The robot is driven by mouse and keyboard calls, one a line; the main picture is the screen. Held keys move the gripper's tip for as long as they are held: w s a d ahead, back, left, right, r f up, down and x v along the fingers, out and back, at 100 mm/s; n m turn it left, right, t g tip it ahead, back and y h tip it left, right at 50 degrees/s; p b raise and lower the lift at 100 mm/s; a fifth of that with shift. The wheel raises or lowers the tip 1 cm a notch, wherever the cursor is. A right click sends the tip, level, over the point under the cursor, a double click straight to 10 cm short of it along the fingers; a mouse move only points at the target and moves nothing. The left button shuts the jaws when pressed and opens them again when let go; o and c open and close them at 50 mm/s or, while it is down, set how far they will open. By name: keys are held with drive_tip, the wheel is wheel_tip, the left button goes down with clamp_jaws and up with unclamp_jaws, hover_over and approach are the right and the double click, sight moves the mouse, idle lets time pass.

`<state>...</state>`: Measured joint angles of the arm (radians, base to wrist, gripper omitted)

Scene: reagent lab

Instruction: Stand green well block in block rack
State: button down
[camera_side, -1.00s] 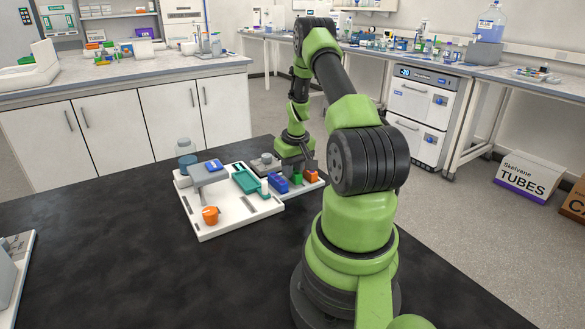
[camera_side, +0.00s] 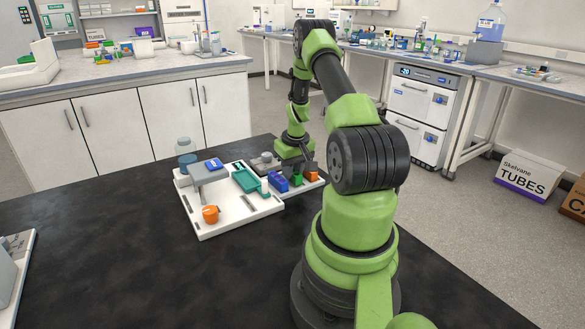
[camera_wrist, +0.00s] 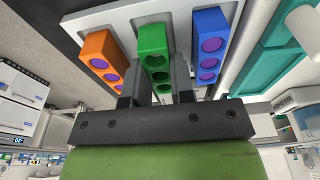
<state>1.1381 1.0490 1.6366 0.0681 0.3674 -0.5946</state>
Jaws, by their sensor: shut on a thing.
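The green well block (camera_side: 297,178) stands between the blue well block (camera_side: 279,183) and the orange well block (camera_side: 311,174). My gripper (camera_wrist: 157,82) is shut on the green block, with one finger on each side. The white block rack (camera_wrist: 120,17) lies under the row; in the side view its edge (camera_side: 318,185) shows at the right. Whether the green block is fully seated in the rack cannot be told.
Left of the rack, a white board (camera_side: 245,218) carries a teal tray (camera_side: 244,180), an orange cup-like object (camera_side: 211,214) and a grey stand with a blue top (camera_side: 208,172). A jar (camera_side: 187,160) stands behind. The black table is clear in front.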

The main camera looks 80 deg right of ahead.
drive_tip(key=shift+f, duration=0.2)
idle(0.5)
drive_tip(key=c, duration=0.6)
unclamp_jaws()
drive_tip(key=shift+r, duration=3.5)
